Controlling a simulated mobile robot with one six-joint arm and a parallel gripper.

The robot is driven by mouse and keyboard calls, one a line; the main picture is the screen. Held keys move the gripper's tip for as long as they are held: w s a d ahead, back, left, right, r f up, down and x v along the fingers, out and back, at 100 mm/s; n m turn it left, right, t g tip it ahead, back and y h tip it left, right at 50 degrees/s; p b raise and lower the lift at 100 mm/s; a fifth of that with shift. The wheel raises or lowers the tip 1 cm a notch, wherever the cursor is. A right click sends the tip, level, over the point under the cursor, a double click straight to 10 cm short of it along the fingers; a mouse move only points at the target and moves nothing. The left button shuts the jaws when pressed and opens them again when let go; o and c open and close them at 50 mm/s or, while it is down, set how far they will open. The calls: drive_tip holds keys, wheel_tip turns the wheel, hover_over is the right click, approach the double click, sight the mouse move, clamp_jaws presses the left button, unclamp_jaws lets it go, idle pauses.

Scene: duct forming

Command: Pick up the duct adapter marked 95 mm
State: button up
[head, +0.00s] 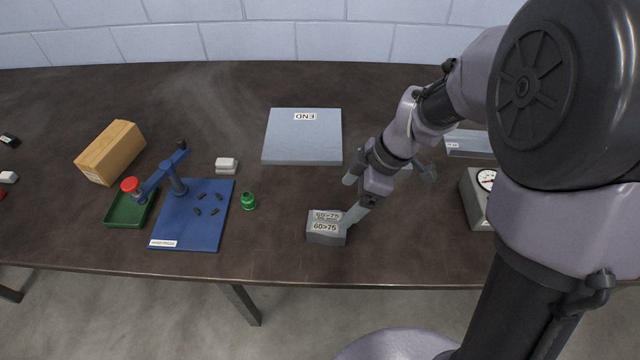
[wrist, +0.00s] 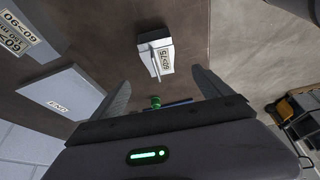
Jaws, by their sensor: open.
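I can read no label with 95 on it. A grey block-shaped adapter marked 60>75 (head: 326,236) stands near the table's front edge, and it also shows in the wrist view (wrist: 152,53). My gripper (head: 354,197) is open beside and above this adapter in the head view. In the wrist view my gripper (wrist: 160,86) has its two fingers apart, with the adapter showing beyond them. Another grey piece with a label that seems to read 60>90 (wrist: 14,62) is cut off at the left of the wrist view.
A grey-blue plate marked END (head: 302,143) lies behind the adapter. A blue press board (head: 220,232), green tray (head: 128,212), green ring-like part (head: 248,202) and cardboard box (head: 110,152) are to the left. A dial gauge (head: 480,210) is partly hidden by my arm.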

sight(330, 223)
drive_tip(key=b+x, duration=0.1)
drive_tip(key=x, duration=0.3)
drive_tip(key=b+x, duration=0.1)
drive_tip(key=x, duration=0.4)
drive_tip(key=shift+s+d+b, duration=0.1)
drive_tip(key=shift+d+b, duration=0.15)
drive_tip(key=shift+b, duration=0.1)
drive_tip(key=x, duration=0.1)
drive_tip(key=b+x, duration=0.1)
drive_tip(key=x, duration=0.1)
drive_tip(key=b+x, duration=0.1)
drive_tip(key=shift+d+f, duration=0.2)
drive_tip(key=shift+f, duration=0.2)
drive_tip(key=shift+w+a+f, duration=0.2)
drive_tip(key=shift+w, duration=0.1)
drive_tip(key=shift+r, duration=0.15)
drive_tip(key=shift+c, duration=0.4)
drive_tip(key=c, duration=1.5)
